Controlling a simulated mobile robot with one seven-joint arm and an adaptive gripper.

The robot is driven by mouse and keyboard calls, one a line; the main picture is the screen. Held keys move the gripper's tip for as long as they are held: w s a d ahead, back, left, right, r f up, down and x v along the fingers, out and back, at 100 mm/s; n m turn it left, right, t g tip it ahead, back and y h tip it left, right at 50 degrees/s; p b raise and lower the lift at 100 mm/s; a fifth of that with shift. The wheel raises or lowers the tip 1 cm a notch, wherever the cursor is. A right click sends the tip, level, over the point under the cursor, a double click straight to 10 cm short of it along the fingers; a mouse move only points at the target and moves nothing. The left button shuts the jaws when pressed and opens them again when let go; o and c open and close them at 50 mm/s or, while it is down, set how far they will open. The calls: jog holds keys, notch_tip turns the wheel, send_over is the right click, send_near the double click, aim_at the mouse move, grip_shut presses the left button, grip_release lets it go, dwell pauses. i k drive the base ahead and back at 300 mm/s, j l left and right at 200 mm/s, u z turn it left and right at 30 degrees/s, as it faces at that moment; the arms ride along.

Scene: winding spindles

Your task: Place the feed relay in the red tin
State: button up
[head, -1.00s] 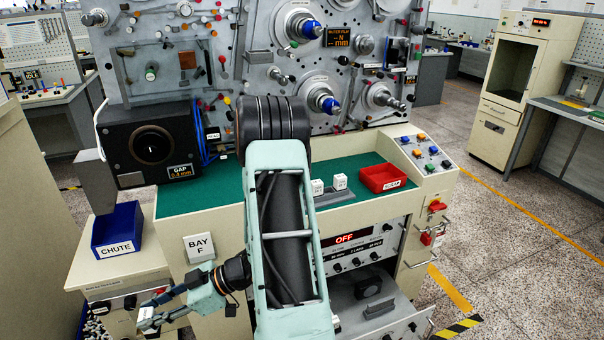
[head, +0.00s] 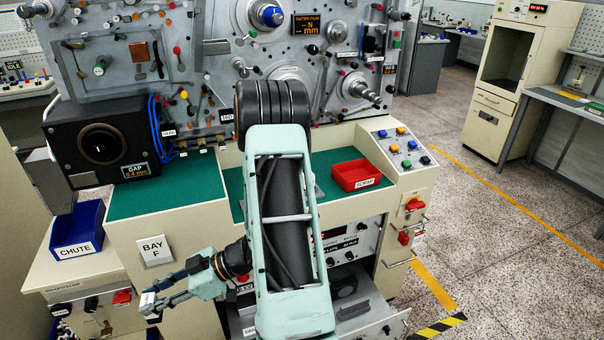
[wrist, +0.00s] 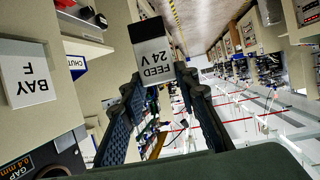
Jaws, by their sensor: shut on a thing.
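The feed relay (wrist: 152,48), a dark block with a white label reading "FEED 24 V", shows upside down in the wrist view. My gripper (wrist: 158,88) is shut on it, one finger on each side. In the head view my gripper (head: 153,299) hangs low at the left, in front of the bench and below the BAY F sign; the relay is too small there to make out clearly. The red tin (head: 352,176), an open tray with a label that seems to read "SCRAP", sits on the green bench top right of my arm, well apart from my gripper. No contents show in it.
A blue CHUTE bin (head: 78,232) stands at the left. A black GAP box (head: 98,142) sits on the bench's left end. A button panel (head: 402,146) lies right of the tin. An open drawer (head: 375,318) juts out below. Bare green top (head: 165,192) lies left of my arm.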

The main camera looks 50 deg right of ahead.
aim_at(356, 175)
jog(key=k+l, duration=0.1)
jog(key=l, duration=0.7)
jog(key=k+l, duration=0.15)
jog(key=l, duration=0.25)
jog(key=k+l, duration=0.1)
jog(key=l, duration=0.3)
